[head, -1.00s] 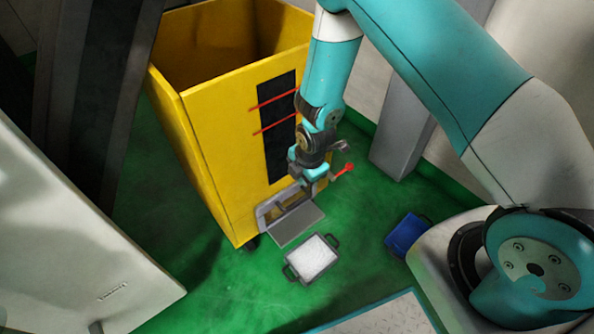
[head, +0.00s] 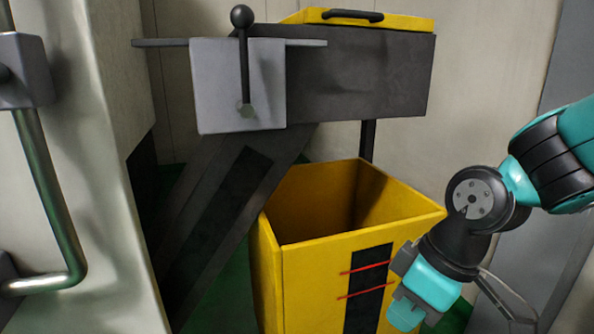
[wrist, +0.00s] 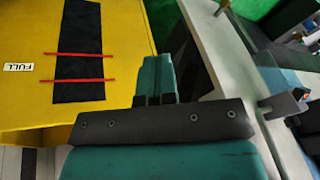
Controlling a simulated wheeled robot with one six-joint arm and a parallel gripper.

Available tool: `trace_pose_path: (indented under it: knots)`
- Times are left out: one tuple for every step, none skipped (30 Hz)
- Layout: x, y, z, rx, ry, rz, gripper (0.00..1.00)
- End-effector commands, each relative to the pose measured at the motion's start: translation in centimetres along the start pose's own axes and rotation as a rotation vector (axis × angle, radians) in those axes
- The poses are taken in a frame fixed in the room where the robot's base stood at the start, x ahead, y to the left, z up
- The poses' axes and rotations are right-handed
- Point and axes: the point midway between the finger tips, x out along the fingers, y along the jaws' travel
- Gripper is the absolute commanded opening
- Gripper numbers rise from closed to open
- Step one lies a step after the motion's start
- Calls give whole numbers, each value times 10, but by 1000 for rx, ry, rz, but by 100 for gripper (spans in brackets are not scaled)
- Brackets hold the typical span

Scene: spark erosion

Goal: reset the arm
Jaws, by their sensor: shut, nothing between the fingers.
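My gripper (head: 408,312) is at the lower right of the head view, in front of the right part of the yellow bin's front face. Its teal fingers are together with nothing between them. In the wrist view the closed teal fingers (wrist: 153,78) point up the picture, beside the yellow bin (wrist: 125,30). My arm enters from the right edge of the head view. I cannot tell the exact gap between the gripper and the bin.
The open yellow bin (head: 270,275) has a dark panel with two red lines. Behind it stands a grey chute (head: 215,215) under a dark box (head: 365,85) with a yellow lid (head: 390,20) and a black-knobbed lever (head: 243,60). A pale cabinet door with a metal handle (head: 45,190) is at left.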

Motion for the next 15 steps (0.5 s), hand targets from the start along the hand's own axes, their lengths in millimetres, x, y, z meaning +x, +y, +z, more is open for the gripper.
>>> trace_pose_path:
  knots:
    - [-13,-13,6,40,7,-7,0]
    - [-19,-21,10,68,7,-12,0]
    - [-26,-30,16,103,5,-20,0]
    - [-31,-37,20,127,4,-25,0]
    - [-36,-43,24,151,3,-29,0]
    - [-41,-52,30,181,0,-35,0]
    - [-45,-58,34,202,-2,-38,0]
    - [-49,-63,38,225,-4,-41,0]
    - [-54,-71,44,252,-8,-45,0]
    - [-57,-76,49,273,-10,-47,0]
    - [-67,-79,48,284,-14,-48,0]
    - [-80,-80,43,283,-17,-49,0]
    - [-86,-81,40,282,-17,-50,0]
    - [-92,-82,38,282,-17,-50,0]
    - [-101,-84,36,281,-17,-50,0]
